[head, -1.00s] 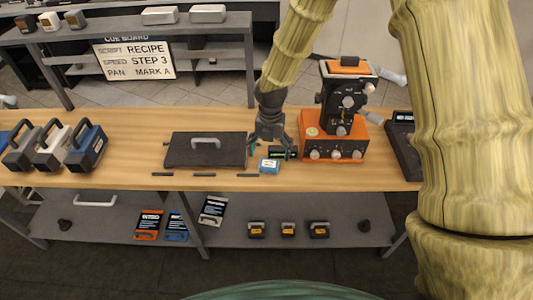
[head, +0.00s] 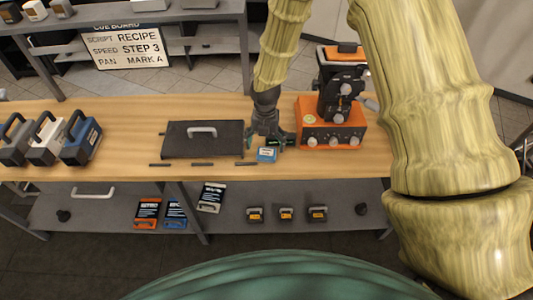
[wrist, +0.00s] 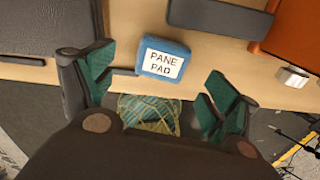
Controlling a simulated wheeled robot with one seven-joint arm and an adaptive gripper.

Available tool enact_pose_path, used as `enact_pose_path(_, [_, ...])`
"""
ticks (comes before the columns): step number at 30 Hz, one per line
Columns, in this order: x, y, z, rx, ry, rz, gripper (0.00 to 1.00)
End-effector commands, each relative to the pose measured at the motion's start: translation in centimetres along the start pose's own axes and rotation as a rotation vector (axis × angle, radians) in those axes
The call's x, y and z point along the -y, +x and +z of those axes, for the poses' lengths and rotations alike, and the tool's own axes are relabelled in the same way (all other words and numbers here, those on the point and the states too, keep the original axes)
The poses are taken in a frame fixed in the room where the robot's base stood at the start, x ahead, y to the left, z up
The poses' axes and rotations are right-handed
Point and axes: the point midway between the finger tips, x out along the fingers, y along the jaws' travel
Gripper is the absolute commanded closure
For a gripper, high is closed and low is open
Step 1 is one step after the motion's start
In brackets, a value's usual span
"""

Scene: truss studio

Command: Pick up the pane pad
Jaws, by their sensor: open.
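The pane pad (wrist: 163,58) is a small blue block with a white label reading "PANE PAD". It lies on the wooden bench near its front edge, and the head view shows it as a small blue and white block (head: 267,155). My gripper (wrist: 158,92) is open and empty, with its green-padded fingers spread to either side. In the wrist view the pad shows between and beyond the fingertips, with no visible contact. In the head view my gripper (head: 266,143) is over the bench right by the pad; the exact height gap cannot be told.
A dark lidded case (head: 190,149) with a grey handle lies left of the pad. An orange-based machine (head: 331,128) stands close on the right. Thin dark strips (head: 202,164) lie along the front edge. Several handled boxes (head: 80,140) stand at the left.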

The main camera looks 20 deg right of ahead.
Motion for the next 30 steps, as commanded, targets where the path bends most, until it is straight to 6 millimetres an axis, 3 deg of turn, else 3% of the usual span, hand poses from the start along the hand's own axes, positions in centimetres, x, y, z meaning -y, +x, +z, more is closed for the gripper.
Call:
enact_pose_path(15, [0.3, 4.3, 0.1, -0.002, -0.002, -0.001, 0.12])
enact_pose_path(26, [0.3, 4.8, 0.1, -0.001, -0.001, 0.000, 0.12])
enact_pose_path(30, [0.3, 4.8, 0.1, -0.001, -0.001, 0.000, 0.36])
